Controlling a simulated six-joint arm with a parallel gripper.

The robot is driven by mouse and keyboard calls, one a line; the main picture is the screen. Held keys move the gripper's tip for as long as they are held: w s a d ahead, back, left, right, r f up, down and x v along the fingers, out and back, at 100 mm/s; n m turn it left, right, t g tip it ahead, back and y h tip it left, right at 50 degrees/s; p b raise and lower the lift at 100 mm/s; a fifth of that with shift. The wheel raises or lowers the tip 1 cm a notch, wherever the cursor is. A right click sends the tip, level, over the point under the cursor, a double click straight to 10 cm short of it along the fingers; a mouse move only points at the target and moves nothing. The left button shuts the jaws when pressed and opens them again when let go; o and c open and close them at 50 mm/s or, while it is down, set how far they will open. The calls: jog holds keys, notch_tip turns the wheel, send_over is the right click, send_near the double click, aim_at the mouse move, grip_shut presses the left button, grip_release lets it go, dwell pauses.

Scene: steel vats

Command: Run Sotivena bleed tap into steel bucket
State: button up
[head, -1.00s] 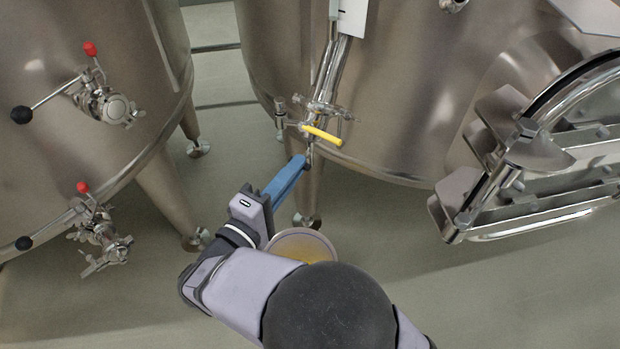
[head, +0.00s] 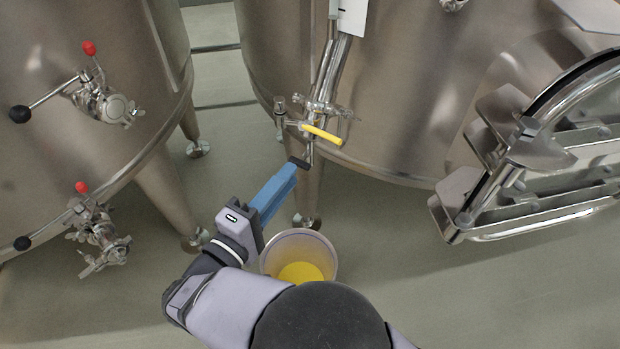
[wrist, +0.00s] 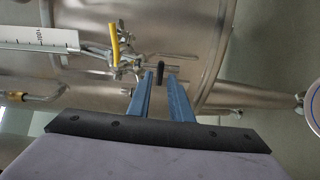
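The bleed tap, with a yellow lever (head: 322,134), sits low on the right-hand vat, below a white scale. The lever slants across the pipe, and a short spout points down under it. The lever also shows in the wrist view (wrist: 115,44). My gripper (head: 290,168) is below and left of the lever, not touching it. Its blue fingers are apart in the wrist view (wrist: 161,77), with a small dark piece showing between their tips. The bucket (head: 327,247) stands on the floor below, with yellow liquid in it, partly hidden by my arm. I cannot make out a stream.
The left vat (head: 60,150) carries two valves (head: 102,103) with red knobs and black-ended levers. The right vat (head: 420,110) has a large open hatch frame (head: 520,170) at right. Vat legs stand beside the bucket. The floor (head: 430,290) at lower right is clear.

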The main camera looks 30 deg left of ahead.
jog(key=s, duration=0.6)
jog(key=shift+d+b, duration=0.15)
jog(key=shift+b, duration=0.15)
dwell(0.4)
jog(key=w+d+r+m+g+h+p, duration=0.2)
jog(key=w+d+m+g+h+p, duration=0.15)
jog(key=d, duration=0.35)
jog(key=w+d+r+m+g+h+p, duration=0.2)
jog(key=w+d+r+g+h+p, duration=0.15)
jog(key=w+d+g+p, duration=0.2)
jog(key=s+d+r+m+g+y+p, duration=0.2)
jog(key=d+r+m+g+y+p, duration=0.4)
jog(key=d+r+g+p, duration=0.45)
jog(key=d+f+m+p, duration=0.2)
jog(key=d+f+m, duration=0.1)
jog(key=d, duration=0.6)
jog(key=d+f+m+t+p, duration=0.1)
jog(key=d+f+m+p, duration=0.1)
jog(key=d, duration=0.8)
notch_tip(320, 180, down, 3)
jog(key=shift+w+r+m+p, duration=0.2)
jog(key=shift+w+m+p, duration=0.1)
jog(key=shift+m, duration=0.55)
